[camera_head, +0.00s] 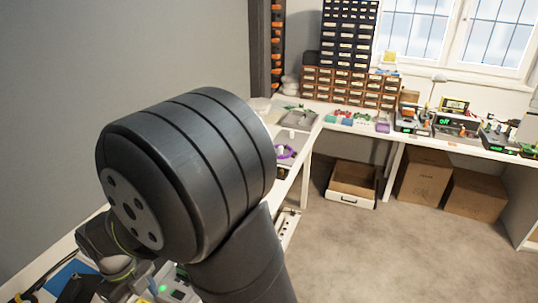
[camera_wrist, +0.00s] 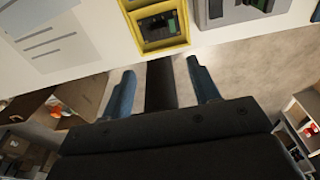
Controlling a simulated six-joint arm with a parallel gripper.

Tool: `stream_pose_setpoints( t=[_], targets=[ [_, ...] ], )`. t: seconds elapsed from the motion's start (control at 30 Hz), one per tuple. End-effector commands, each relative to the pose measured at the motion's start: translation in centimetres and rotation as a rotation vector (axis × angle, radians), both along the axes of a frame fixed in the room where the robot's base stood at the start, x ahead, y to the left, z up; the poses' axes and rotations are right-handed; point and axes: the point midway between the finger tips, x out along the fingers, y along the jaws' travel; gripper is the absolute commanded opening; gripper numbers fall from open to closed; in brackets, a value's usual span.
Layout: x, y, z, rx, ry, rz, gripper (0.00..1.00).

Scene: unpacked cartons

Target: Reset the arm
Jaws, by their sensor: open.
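My gripper (camera_wrist: 162,92) shows in the wrist view with its two bluish fingers apart. It is open, and nothing shows between the fingers except a dark bar behind them and the floor. The fingers point toward the edge of a white table (camera_wrist: 105,40). In the head view my dark arm link fills the left middle, and the gripper cannot be made out there.
A yellow-framed device (camera_wrist: 160,25) and a grey device (camera_wrist: 235,10) lie near the table edge. The white bench (camera_head: 310,135) holds drawer cabinets (camera_head: 350,88) and instruments (camera_head: 455,125). An open carton (camera_head: 353,183) and closed cartons (camera_head: 425,175) stand below. Floor (camera_head: 390,250) is clear.

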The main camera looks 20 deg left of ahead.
Motion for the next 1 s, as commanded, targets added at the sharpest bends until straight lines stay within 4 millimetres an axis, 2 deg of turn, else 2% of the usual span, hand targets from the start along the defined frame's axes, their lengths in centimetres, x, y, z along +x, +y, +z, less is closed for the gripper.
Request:
stream_pose_setpoints(
  t=[0.13,0.2,0.6,1.0],
  targets=[
    [0.0,0.4,3.1,0.004,-0.001,0.000,0.56],
    [0.0,0.0,1.3,-0.007,0.001,0.000,0.56],
    [0.0,-1.0,-6.8,-0.007,0.001,0.000,0.56],
    [-0.1,-1.8,-14.0,-0.005,0.000,0.000,0.56]
  ],
)
